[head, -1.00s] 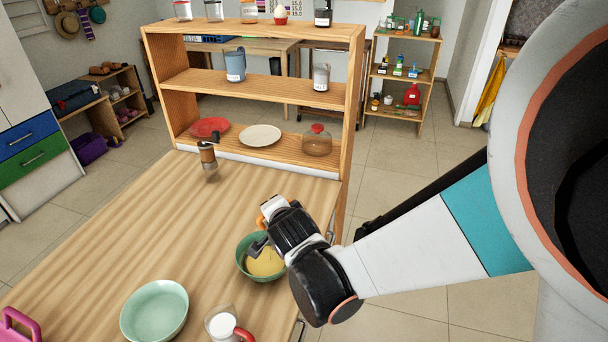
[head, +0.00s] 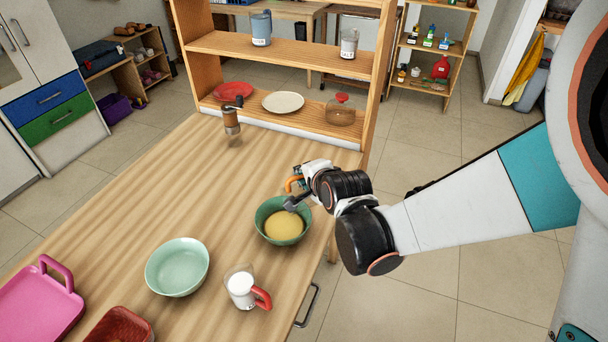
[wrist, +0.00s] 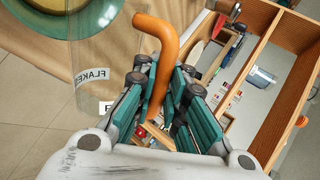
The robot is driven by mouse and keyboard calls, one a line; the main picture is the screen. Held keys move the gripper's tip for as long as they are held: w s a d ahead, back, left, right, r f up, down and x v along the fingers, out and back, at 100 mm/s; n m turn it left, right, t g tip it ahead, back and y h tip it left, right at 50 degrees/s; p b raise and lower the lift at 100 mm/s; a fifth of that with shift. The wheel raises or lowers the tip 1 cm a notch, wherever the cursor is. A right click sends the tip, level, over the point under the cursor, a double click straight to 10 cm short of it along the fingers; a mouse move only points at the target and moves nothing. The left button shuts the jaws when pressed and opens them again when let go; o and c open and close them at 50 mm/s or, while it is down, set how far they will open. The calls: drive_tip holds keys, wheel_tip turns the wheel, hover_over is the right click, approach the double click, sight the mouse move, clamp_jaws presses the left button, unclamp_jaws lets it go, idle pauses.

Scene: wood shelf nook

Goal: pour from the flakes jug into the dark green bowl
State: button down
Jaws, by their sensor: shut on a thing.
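The dark green bowl (head: 263,231) stands on the wooden table near its right edge, with a yellow mass inside. My gripper (head: 297,190) is at the bowl's far right rim in the head view. In the wrist view my gripper (wrist: 160,112) is shut on the orange handle of the clear flakes jug (wrist: 115,65). The jug's label reads FLAKES and its wall looks see-through, with no flakes visible in the part I see. In the head view most of the jug is hidden by my gripper, so its exact tilt is hard to tell. A green rim shows behind it in the wrist view.
A light green bowl (head: 177,267) and a red-handled jug with white contents (head: 240,288) stand nearby. A pink tray (head: 35,310) and a red dish (head: 120,328) lie front left. A grinder (head: 231,122) stands near the wooden shelf (head: 290,48). The table's middle is clear.

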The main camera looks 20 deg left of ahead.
drive_tip(key=shift+w+d+r+m+y+p, duration=0.3)
drive_tip(key=shift+w+d+p, duration=0.1)
drive_tip(key=shift+d, duration=0.1)
drive_tip(key=shift+w+d+f+m+g+y+b, duration=0.35)
drive_tip(key=shift+w+d+f+m+g+y, duration=0.15)
drive_tip(key=shift+w+d+f+g, duration=0.15)
drive_tip(key=shift+w+d+r+m+g+y, duration=0.1)
drive_tip(key=shift+w+d+m+g+y, duration=0.1)
drive_tip(key=shift+w+d, duration=0.25)
drive_tip(key=shift+w+d+r+m+g+y, duration=0.1)
drive_tip(key=shift+w+d+m+y, duration=0.1)
drive_tip(key=shift+w+d, duration=0.25)
drive_tip(key=shift+w+d+f+m+g+y+b, duration=0.15)
drive_tip(key=shift+d+f+m+y+b, duration=0.1)
drive_tip(key=shift+f, duration=0.2)
drive_tip(key=shift+w+d+f+m+g+y+b, duration=0.1)
drive_tip(key=shift+d+f+m+y+b, duration=0.15)
drive_tip(key=shift+f, duration=0.15)
drive_tip(key=shift+w+d+m+g+y+b, duration=0.3)
drive_tip(key=shift+m+y+b, duration=0.1)
drive_tip(key=shift+y+b, duration=0.15)
drive_tip(key=w+d+f+m+g+y+b, duration=0.1)
drive_tip(key=w+d+f+m+y+b, duration=0.1)
drive_tip(key=w+d+f+m+y, duration=0.2)
drive_tip(key=shift+d+f+m+y, duration=0.15)
drive_tip(key=shift+d+m+y, duration=0.1)
drive_tip(key=shift+m+y, duration=1.15)
drive_tip(key=shift+m+h, duration=0.35)
drive_tip(key=shift+m, duration=0.05)
